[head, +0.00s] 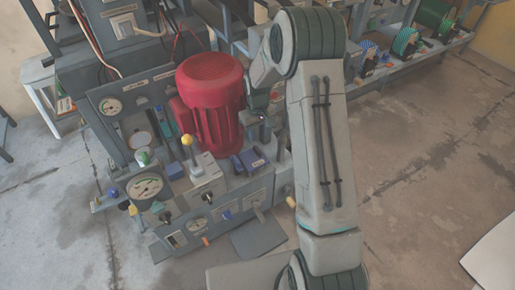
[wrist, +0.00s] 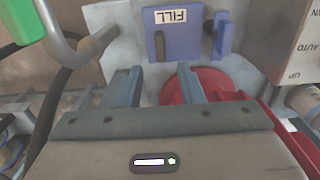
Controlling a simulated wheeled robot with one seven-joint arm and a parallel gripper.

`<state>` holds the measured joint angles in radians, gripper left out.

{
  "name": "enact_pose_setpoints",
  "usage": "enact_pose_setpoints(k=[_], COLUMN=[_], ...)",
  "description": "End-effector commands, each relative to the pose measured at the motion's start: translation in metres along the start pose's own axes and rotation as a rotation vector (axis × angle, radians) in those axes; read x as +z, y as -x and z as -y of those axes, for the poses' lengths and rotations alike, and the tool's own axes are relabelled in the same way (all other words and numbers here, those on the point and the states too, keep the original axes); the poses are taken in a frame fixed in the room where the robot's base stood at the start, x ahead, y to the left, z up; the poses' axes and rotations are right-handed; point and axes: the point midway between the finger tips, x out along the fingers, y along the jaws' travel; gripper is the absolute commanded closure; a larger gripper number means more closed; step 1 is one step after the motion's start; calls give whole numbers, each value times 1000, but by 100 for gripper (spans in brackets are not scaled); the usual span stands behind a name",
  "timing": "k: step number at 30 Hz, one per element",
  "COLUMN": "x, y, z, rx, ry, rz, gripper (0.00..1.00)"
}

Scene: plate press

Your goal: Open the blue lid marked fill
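The blue lid marked FILL (wrist: 182,44) is at the top middle of the wrist view, lying flat on a pale grey panel. It has a dark upright bar on its left part, and a blue handle-like piece (wrist: 222,36) stands at its right edge. In the head view, small blue parts (head: 254,158) show on the machine below the red motor; I cannot tell which is the lid. My gripper (wrist: 157,76) is open, its two blue-grey fingers apart with nothing between them. The fingertips appear just below the lid in the picture; contact cannot be told.
The red motor (head: 211,100) stands close to my gripper and shows behind the fingers in the wrist view. A yellow-knobbed lever (head: 188,142) and a round gauge (head: 146,186) are on the machine. A green part (wrist: 20,20) is at the wrist view's upper left.

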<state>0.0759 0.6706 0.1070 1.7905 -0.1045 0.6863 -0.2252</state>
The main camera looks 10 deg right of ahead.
Motion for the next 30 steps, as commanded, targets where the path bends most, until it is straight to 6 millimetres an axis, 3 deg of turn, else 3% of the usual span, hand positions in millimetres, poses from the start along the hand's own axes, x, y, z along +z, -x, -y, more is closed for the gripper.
enact_pose_setpoints(k=[3, 9, 15, 23, 24, 27, 30], x=[0, 0, 0, 0, 0, 0, 0], y=[-30, -60, -73, -73, -73, -73, -73], z=[0, 0, 0, 0, 0, 0, 0], rx=[-1, 0, 1, 1, 1, 1, 1], ry=[0, 0, 0, 0, 0, 0, 0], rz=[2, 2, -1, -1, -1, 0, 0], gripper=[65, 65, 65, 65, 68, 96, 100])
